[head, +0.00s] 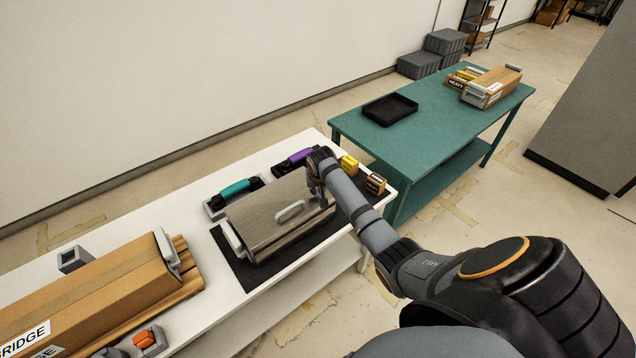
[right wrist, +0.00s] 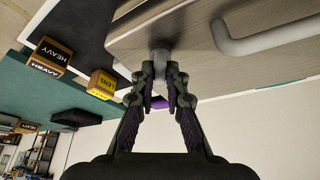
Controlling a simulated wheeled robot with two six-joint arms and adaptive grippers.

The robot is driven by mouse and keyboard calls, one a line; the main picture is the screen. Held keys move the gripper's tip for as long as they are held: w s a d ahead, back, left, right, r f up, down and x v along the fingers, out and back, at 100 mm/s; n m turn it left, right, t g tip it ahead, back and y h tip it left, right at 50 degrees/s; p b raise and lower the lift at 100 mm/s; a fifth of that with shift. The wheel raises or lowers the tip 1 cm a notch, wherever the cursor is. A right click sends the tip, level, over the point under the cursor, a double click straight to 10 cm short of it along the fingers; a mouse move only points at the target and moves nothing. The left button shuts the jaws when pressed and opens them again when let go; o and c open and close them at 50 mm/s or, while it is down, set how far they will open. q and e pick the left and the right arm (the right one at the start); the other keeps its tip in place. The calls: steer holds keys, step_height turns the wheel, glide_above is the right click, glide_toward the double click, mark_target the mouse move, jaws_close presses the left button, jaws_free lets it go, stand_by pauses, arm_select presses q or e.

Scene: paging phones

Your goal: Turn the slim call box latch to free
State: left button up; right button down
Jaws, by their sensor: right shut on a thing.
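A flat grey-brown box (head: 275,215), seemingly the slim call box, lies on a dark mat (head: 243,270) on the white table. It has a pale bar handle (head: 289,211) on its face and a pale end piece (head: 231,238) at its left. In the right wrist view the box (right wrist: 190,30) fills the top, with its handle (right wrist: 262,40). My right gripper (head: 318,178) is at the box's right end. In the right wrist view its fingers (right wrist: 159,76) are shut on a short grey round stub (right wrist: 160,56), likely the latch. Its turn position cannot be read. My left gripper is out of view.
Handsets with teal (head: 235,188) and purple (head: 300,156) grips lie behind the box. Small yellow (head: 348,165) and brown (head: 375,184) blocks stand close to my right arm. A long cardboard box (head: 90,290) fills the table's left. A green table (head: 430,125) stands behind.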

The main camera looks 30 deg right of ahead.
steer(key=m, duration=0.1)
steer(key=m+h+p, duration=0.1)
steer(key=shift+w+a+r+m, duration=0.1)
steer(key=shift+r+m, duration=0.05)
steer(key=shift+m, duration=0.25)
steer(key=m+g, duration=0.1)
steer(key=m, duration=0.1)
steer(key=shift+w+m+h, duration=0.1)
steer(key=shift+m+h, duration=0.3)
steer(key=m, duration=0.1)
steer(key=m+g, duration=0.1)
steer(key=shift+f+m+b, duration=0.2)
steer(key=shift+m+b, duration=0.1)
steer(key=shift+w+m+g+h+b, duration=0.15)
steer(key=shift+m+g+b, duration=0.3)
steer(key=shift+m, duration=0.45)
steer(key=shift+s+m+g+h+b, duration=0.1)
steer(key=shift+m+g+h+b, duration=0.3)
steer(key=shift+m, duration=0.5)
steer(key=shift+r, duration=0.1)
steer(key=c, duration=1.4)
jaws_free()
steer(key=shift+y, duration=0.25)
steer(key=shift+o, duration=0.2)
